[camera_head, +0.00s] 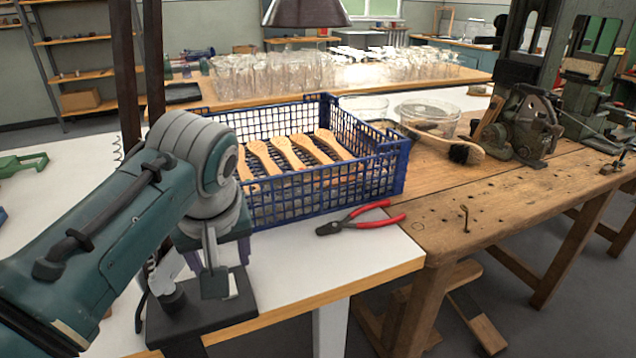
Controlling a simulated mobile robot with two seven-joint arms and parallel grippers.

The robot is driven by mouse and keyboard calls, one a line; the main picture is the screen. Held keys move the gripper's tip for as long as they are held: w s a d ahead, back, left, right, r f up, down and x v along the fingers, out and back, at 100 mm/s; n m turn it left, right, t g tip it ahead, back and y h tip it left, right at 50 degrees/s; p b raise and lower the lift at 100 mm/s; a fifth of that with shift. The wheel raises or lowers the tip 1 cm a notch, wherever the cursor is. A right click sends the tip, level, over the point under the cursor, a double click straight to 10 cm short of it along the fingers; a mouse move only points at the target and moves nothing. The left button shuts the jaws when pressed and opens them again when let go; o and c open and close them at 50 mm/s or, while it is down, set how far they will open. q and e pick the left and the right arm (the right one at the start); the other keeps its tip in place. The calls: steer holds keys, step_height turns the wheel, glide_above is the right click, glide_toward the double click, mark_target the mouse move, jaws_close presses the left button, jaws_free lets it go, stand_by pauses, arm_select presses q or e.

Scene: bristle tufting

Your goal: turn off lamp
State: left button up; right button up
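A dark metal lamp shade (306,12) hangs into the top of the view, cut off by the frame edge. Its underside is hidden, so I cannot tell whether it is lit. My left arm comes in from the left, and my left gripper (205,283) points down over a black plate-like base (240,304) at the front of the white table. The arm and gripper cover part of this base; whether they touch it is unclear. The finger opening is not clear. No switch can be made out. My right gripper is out of view.
A blue crate (385,178) with wooden brush handles stands beside my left arm. Red-handled pliers (362,219) lie in front of it. A brush (455,148), glass bowls and a machine (525,125) are on the wooden bench. Dark uprights (126,75) stand behind my arm.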

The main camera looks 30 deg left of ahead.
arm_select(q)
steer(key=b+x, duration=0.3)
steer(key=x, duration=0.5)
steer(key=shift+f, duration=0.2)
jaws_close()
